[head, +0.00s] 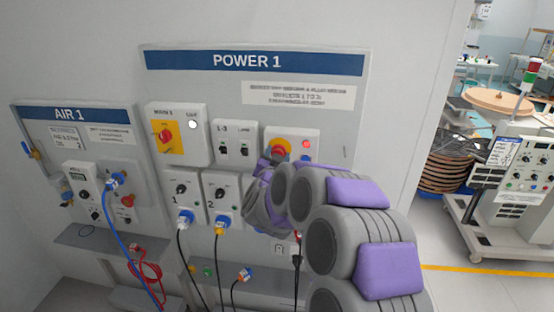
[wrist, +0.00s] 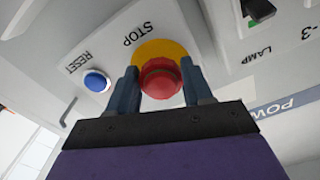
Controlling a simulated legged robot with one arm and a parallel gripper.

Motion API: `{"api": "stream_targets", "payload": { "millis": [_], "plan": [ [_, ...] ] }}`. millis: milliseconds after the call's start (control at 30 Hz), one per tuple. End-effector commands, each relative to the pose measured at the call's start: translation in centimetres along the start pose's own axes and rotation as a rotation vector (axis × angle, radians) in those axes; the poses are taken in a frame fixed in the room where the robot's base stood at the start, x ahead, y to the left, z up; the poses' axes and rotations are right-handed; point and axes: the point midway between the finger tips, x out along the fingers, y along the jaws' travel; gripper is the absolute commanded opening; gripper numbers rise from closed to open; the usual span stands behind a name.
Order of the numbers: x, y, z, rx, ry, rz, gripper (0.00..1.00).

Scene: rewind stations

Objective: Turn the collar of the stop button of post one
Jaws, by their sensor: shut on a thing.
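The stop button (wrist: 161,80) is red and sits on a yellow round plate (wrist: 150,50) under the word STOP in the wrist view. My gripper (wrist: 163,84) has its two dark fingers on either side of the red button and is shut on its collar.
A blue RESET button (wrist: 96,81) is beside the stop button. The 1-3 switch box (head: 235,142) and main switch box (head: 179,134) are to the left. Plugged cables (head: 184,222) hang below. A wheeled cart (head: 508,215) stands at right, beyond open floor.

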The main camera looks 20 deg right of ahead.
Motion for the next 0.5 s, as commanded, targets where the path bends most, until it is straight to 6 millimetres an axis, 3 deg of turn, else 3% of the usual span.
{"api": "stream_targets", "payload": {
  "millis": [500],
  "plan": [
    [-0.01,0.03,0.09,0.031,-0.002,0.001,0.20]
  ]
}}
